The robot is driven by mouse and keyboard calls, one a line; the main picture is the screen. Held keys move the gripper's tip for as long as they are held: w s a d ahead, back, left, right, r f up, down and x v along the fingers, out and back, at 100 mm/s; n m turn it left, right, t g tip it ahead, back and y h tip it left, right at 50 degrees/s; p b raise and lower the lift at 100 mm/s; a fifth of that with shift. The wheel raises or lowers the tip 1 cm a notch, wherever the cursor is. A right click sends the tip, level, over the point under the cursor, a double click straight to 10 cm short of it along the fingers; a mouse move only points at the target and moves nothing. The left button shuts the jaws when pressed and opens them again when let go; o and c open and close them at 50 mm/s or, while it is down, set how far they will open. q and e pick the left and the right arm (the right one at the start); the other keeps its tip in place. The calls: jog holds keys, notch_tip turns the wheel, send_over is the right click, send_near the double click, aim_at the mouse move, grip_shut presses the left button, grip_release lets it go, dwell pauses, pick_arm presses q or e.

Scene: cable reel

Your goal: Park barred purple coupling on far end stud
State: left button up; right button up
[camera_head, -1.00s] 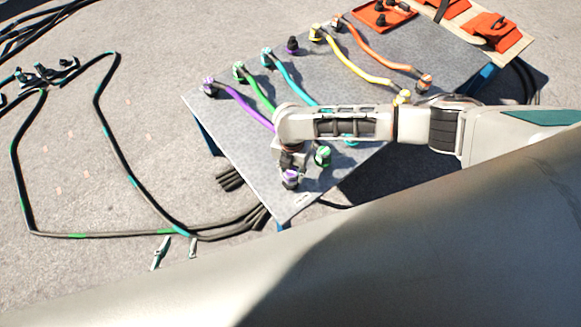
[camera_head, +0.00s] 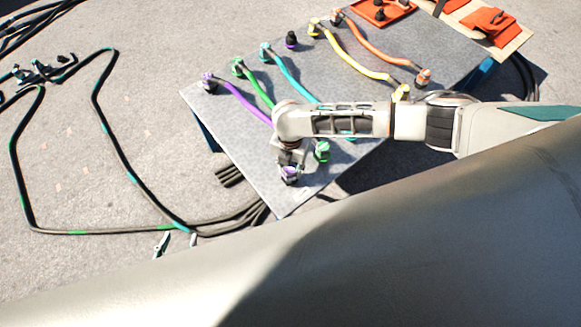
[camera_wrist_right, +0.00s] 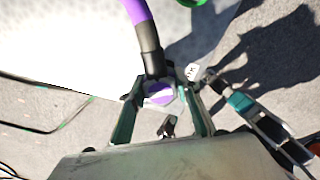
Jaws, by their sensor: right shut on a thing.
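The purple coupling (camera_head: 289,175) is at the near corner of the grey table, at the end of a purple cable (camera_head: 245,103). My right gripper (camera_head: 289,164) is shut on it from above; the arm hides part of the hold. In the right wrist view, the coupling's purple face (camera_wrist_right: 158,94) and dark sleeve sit between my right gripper's fingers (camera_wrist_right: 162,108). Its bar marking cannot be made out. A dark, purple-tinged stud (camera_head: 291,40) stands at the table's far side, with no cable seen on it.
Green (camera_head: 258,88), cyan (camera_head: 287,72), yellow (camera_head: 355,63) and orange (camera_head: 375,45) cables run across the table (camera_head: 230,135). A green coupling (camera_head: 322,151) stands close right of the held one. An orange tray (camera_head: 383,14) is at the back. Black cables lie on the floor.

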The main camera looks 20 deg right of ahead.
dwell(0.6)
jog(key=shift+f, duration=0.35)
jog(key=shift+f, duration=0.1)
jog(key=o, duration=1.3)
notch_tip(320, 180, up, 12)
jog(key=shift+r, duration=0.1)
